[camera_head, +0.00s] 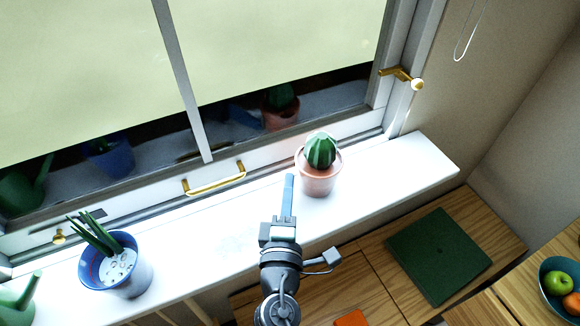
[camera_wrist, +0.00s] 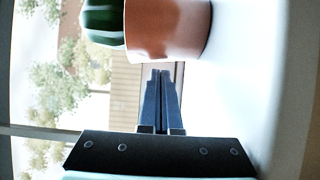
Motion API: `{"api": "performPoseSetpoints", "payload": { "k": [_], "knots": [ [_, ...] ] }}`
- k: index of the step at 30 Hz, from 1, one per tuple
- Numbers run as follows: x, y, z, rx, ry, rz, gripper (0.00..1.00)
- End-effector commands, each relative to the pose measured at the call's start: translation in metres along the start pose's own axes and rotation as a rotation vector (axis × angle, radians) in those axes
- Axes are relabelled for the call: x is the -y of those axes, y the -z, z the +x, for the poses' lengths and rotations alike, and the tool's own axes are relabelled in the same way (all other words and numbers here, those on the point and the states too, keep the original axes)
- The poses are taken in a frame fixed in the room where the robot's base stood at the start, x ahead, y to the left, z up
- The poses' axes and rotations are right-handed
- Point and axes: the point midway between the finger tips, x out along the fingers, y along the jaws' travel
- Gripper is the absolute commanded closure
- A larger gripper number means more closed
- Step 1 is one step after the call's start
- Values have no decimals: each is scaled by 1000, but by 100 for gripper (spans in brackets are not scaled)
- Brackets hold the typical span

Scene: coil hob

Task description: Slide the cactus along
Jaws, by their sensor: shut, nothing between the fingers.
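A round green cactus (camera_head: 320,151) stands upright in a terracotta pot (camera_head: 318,182) on the white windowsill (camera_head: 400,172), close to the window frame. In the wrist view the green cactus (camera_wrist: 103,20) and its pot (camera_wrist: 168,28) appear sideways at the top. My gripper (camera_head: 288,182) is shut and empty, its blue fingers just left of the pot in the head view. The shut fingertips show in the wrist view (camera_wrist: 160,72), close to the pot; I cannot tell whether they touch it.
A blue pot (camera_head: 128,277) with a spiky plant stands on the sill at left, with a green watering can (camera_head: 18,300) beyond it. A brass handle (camera_head: 214,179) is on the window frame. The sill right of the cactus is clear. A green book (camera_head: 438,256) lies on wooden furniture below.

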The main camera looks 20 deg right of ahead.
Motion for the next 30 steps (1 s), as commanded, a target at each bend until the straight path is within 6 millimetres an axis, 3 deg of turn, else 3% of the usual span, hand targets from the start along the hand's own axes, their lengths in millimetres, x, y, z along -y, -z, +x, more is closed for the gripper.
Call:
{"api": "performPoseSetpoints", "payload": {
  "k": [3, 10, 22, 30],
  "knots": [
    [-2, 0, 18, 0, -2, 1, 100],
    [-1, 0, 35, 1, -1, 2, 100],
    [0, -2, 36, 1, 0, 2, 100],
    [0, -39, 23, 2, 1, 2, 100]
  ]
}}
